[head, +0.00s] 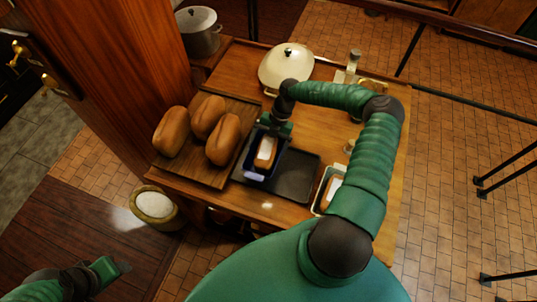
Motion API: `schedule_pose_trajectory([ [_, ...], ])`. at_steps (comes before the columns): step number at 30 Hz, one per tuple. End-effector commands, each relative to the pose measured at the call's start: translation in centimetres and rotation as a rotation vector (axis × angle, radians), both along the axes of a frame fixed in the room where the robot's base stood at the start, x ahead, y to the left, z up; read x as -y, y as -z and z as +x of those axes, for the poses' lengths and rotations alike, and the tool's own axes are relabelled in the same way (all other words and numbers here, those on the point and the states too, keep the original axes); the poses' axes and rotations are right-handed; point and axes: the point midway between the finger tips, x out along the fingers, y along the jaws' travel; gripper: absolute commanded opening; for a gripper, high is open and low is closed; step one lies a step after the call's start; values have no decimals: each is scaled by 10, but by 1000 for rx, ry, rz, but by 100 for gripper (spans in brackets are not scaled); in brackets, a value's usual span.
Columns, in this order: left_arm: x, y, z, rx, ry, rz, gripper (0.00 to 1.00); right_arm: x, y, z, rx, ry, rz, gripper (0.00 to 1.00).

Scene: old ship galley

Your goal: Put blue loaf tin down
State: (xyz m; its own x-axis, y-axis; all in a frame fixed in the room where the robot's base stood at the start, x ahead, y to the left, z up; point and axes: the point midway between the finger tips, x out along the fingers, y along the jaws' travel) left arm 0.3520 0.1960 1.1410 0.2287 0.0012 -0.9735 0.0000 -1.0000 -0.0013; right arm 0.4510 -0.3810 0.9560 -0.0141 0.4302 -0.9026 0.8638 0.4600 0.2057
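The blue loaf tin (252,164), with a brown loaf and a white patch in it, is over the left part of the black tray (296,178). My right gripper (272,130) is at the tin's far end and looks shut on it. I cannot tell whether the tin's base touches the tray. My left gripper (118,267) is at the lower left, away from the table and empty; its finger gap is not clear.
A wooden board (205,174) with three loaves lies left of the tray. A pale loaf tin (319,197) stands to the right, partly behind my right arm. A domed cream lid (286,68) is at the back. A pale-filled tub (153,206) stands below the table. The tray's right part is bare.

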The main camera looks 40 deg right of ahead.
Motion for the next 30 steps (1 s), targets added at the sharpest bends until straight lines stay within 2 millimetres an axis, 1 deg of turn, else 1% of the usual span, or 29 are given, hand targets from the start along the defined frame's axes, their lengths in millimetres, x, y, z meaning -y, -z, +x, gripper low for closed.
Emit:
schedule_pose_trajectory([
  [5,0,-6,0,0,0,0,57,0,20,1,1,1,2,44],
  [9,0,-10,0,0,0,0,57,-1,42,1,0,0,1,44],
  [11,0,-10,0,0,0,0,57,0,45,1,2,0,-1,44],
  [16,0,-9,0,0,0,0,57,0,45,1,2,-1,-3,44],
  [17,0,-8,0,0,0,0,57,0,46,1,1,-2,-3,97],
  [18,0,-9,0,0,0,0,57,0,46,1,1,-2,-3,100],
  [26,0,-8,0,0,0,0,57,2,44,1,1,-2,-3,100],
  [29,0,-4,0,0,0,0,57,8,33,2,3,-1,-4,100],
  [30,0,-2,0,0,0,0,57,12,26,2,4,-1,-5,100],
])
